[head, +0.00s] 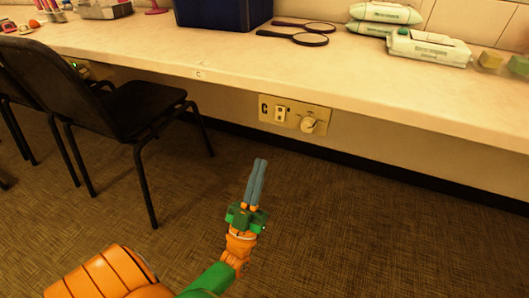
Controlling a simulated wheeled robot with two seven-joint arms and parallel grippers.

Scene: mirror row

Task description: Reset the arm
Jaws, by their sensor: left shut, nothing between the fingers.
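My left gripper (259,164) is in the head view, low at the middle, over the brown floor. Its two long grey fingers are together and point up in the picture. Nothing shows between them. The gripper is apart from the counter and the wall panel. My orange and green left arm comes in from the bottom left. My right gripper is not in the view.
A long pale counter (230,75) runs across the back, holding a dark blue bin (222,12), two hand mirrors (308,39) and white packs (430,47). A panel with a knob (295,115) is on the wall below. A black chair (135,110) stands left. Floor at right is clear.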

